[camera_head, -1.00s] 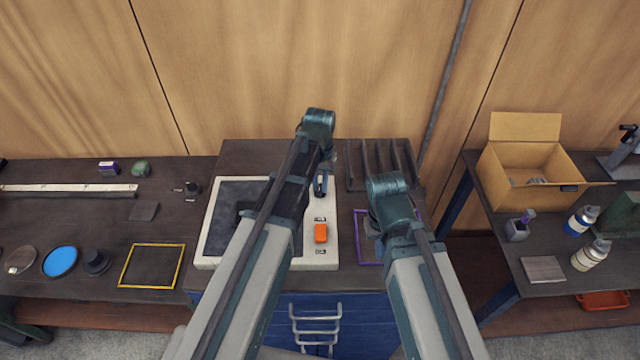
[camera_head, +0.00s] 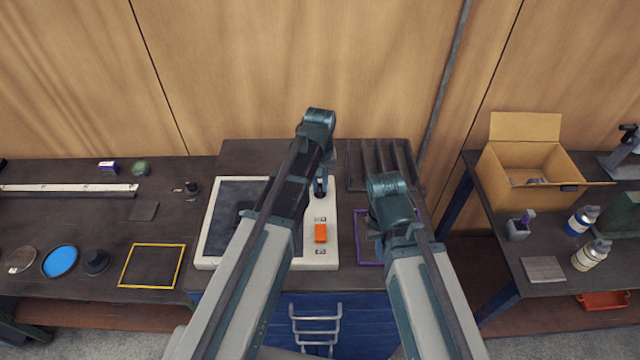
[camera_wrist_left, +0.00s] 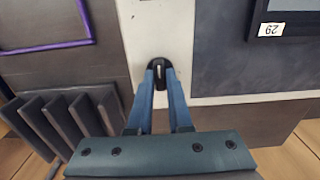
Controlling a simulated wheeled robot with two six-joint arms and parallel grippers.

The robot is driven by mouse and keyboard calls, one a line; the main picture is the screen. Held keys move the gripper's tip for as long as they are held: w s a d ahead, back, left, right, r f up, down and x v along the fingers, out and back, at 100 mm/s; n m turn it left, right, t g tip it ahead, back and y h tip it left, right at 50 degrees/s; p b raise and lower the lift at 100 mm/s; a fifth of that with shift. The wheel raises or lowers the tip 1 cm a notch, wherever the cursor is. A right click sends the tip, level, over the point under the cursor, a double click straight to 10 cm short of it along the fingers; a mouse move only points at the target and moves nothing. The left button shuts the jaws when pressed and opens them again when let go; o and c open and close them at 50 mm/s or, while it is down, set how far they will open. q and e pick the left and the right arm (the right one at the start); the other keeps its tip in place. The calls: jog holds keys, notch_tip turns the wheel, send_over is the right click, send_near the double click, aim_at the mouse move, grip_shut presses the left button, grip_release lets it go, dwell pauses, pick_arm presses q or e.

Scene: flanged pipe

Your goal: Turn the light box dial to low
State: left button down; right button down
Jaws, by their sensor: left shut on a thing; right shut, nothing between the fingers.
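The light box (camera_head: 329,257) has a white frame and a dark panel, and stands in the middle of the bench. Its dark dial (camera_wrist_left: 159,64), with a pale pointer mark, is on the white strip in the left wrist view. My left gripper (camera_wrist_left: 161,76) is shut on the dial, with one blue finger on each side. In the head view the left gripper (camera_head: 320,187) is at the upper part of the right-hand strip, partly behind my left arm. My right arm is over the right of the bench; its gripper is hidden behind the arm.
An orange switch (camera_head: 320,233) is lower on the same strip. A purple-edged frame (camera_head: 358,236) lies right of the light box, under my right arm. A dark slotted rack (camera_head: 372,180) stands behind it. A yellow-edged frame (camera_head: 122,271) lies to the left.

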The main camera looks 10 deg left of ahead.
aim_at(320, 187)
pick_arm(q)
jog(key=c, duration=0.8)
grip_release()
jog(key=shift+c, duration=0.2)
jog(key=shift+r, duration=0.1)
pick_arm(e)
jog(key=shift+r, duration=0.1)
pick_arm(q)
notch_tip(320, 187, up, 14)
jog(key=p, duration=1.4)
pick_arm(e)
notch_tip(320, 187, up, 14)
jog(key=shift+f, duration=0.2)
pick_arm(q)
jog(key=shift+f, duration=0.25)
pick_arm(e)
jog(key=shift+s, duration=0.1)
